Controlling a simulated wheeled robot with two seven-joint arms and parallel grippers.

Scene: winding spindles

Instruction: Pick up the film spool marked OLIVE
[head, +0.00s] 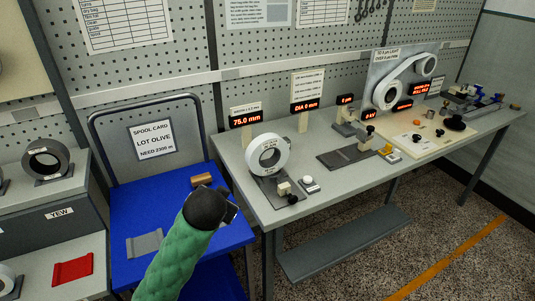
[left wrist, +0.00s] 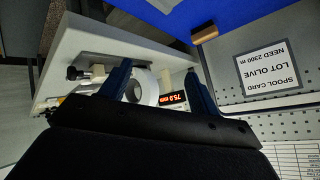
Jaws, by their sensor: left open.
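No spool in view shows a readable OLIVE mark. The words LOT OLIVE stand on a spool card (head: 155,140) at the back of the blue cart (head: 125,205), and the card also shows in the left wrist view (left wrist: 268,72). A white spool (head: 281,156) stands upright on a grey stand on the bench, by the 75.0 mm display. My left gripper (head: 232,212) is over the cart's right side, apart from the spool. In the left wrist view my left gripper (left wrist: 158,70) has its blue fingers spread with nothing held; the white spool (left wrist: 147,90) shows behind them, partly hidden. My right gripper is not in view.
A dark spool (head: 46,158) stands on the left shelf above a YEW label (head: 60,213). The cart bears a brown block (head: 202,180) and a grey piece (head: 145,244). A white reel (head: 388,94) and small fixtures occupy the bench (head: 330,203). A red piece (head: 72,270) lies lower left.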

